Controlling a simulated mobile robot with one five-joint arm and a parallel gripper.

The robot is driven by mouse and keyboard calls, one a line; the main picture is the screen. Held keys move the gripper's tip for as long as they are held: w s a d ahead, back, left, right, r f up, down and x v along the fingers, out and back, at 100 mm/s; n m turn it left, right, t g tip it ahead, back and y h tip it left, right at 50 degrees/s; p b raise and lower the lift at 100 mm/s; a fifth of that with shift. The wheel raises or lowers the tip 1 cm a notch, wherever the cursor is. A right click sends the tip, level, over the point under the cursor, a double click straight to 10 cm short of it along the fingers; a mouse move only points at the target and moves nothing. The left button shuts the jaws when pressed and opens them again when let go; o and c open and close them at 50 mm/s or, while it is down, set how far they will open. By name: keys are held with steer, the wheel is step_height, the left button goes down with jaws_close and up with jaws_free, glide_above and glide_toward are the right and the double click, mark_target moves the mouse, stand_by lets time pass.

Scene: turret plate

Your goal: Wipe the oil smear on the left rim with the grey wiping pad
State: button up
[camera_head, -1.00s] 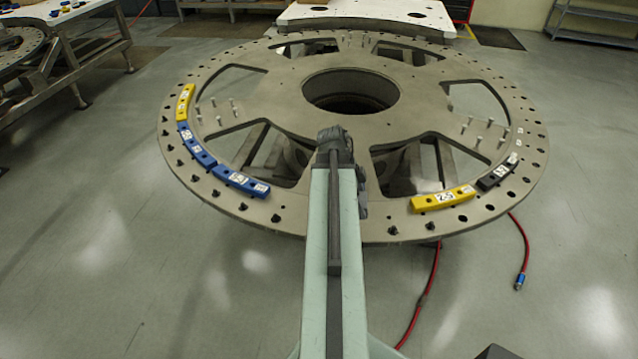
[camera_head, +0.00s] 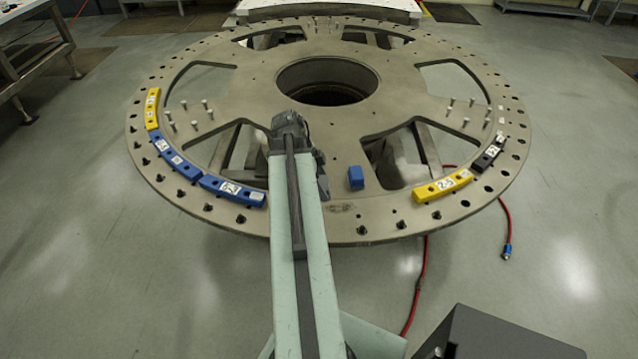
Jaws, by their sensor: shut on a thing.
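The turret plate (camera_head: 385,230) is a large grey ring with a round central hole and bolt holes along its rim. A dark smudge (camera_head: 340,208), which looks like the oil smear, lies on the near rim just right of my arm. My arm reaches up over the near rim, and its dark end joint stands in front of the plate's hub. A dark part of my arm shows at its right side, close to the smudge. My gripper's fingers are hidden behind the arm. I do not see the grey wiping pad.
Blue blocks (camera_head: 232,190) and a yellow block (camera_head: 152,108) sit on the left rim. A yellow block (camera_head: 443,187) and a black block (camera_head: 487,157) sit on the right rim. A small blue block (camera_head: 356,178) stands near the smudge. Upright pins (camera_head: 464,112) stick up. A red hose (camera_head: 420,285) lies below.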

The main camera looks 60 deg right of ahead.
steer(key=shift+w+d+f+m, duration=0.4)
steer(key=shift+f+m, duration=0.1)
steer(key=shift+f, duration=0.1)
steer(key=shift+a+r, duration=0.1)
steer(key=shift+s, duration=0.1)
steer(key=shift+a+b, duration=0.1)
steer(key=shift+b, duration=0.2)
